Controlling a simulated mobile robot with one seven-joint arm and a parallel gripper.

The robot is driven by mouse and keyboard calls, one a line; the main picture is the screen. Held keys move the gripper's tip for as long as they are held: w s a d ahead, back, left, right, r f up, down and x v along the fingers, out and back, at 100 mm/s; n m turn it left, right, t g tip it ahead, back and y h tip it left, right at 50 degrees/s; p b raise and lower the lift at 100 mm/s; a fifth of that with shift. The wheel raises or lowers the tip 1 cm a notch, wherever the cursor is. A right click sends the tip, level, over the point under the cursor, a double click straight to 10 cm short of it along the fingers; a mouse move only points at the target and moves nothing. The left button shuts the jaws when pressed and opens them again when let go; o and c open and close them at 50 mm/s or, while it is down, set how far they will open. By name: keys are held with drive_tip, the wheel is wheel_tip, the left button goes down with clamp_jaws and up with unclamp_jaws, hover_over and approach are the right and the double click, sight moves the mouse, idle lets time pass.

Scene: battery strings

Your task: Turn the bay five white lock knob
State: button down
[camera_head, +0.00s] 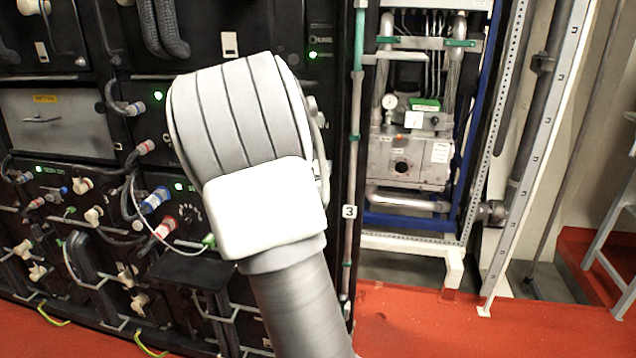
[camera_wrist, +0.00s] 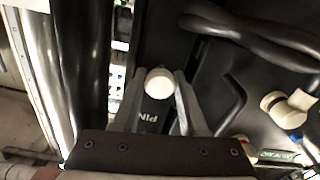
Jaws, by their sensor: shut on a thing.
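In the wrist view, a round white knob (camera_wrist: 158,82) stands between the two grey fingers of my gripper (camera_wrist: 159,95), which are shut on it. A dark face below the knob carries the lettering "PIN", seen upside down. No bay number is readable there. In the head view, my pale arm covers the gripper and the knob it holds. The black battery cabinet (camera_head: 120,65) fills the left side, with several other white knobs (camera_head: 83,185) on its front.
A second white knob (camera_wrist: 273,103) and a thick black cable (camera_wrist: 250,30) are close on the right in the wrist view. Cables and blue and red connectors (camera_head: 155,200) stick out of the cabinet. A pipe rack (camera_head: 410,160) stands right. Red floor (camera_head: 430,320) is clear at front right.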

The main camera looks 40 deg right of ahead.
drive_tip(key=m+b, duration=0.5)
drive_tip(key=b, duration=0.1)
drive_tip(key=shift+f, duration=0.2)
drive_tip(key=m+b, duration=0.3)
drive_tip(key=shift+r, duration=0.2)
drive_tip(key=shift+m, duration=0.3)
drive_tip(key=shift+c, duration=2.2)
unclamp_jaws()
drive_tip(key=p+v, duration=0.3)
drive_tip(key=v, duration=1.4)
drive_tip(key=shift+a+p, duration=0.25)
drive_tip(key=shift+p, duration=0.15)
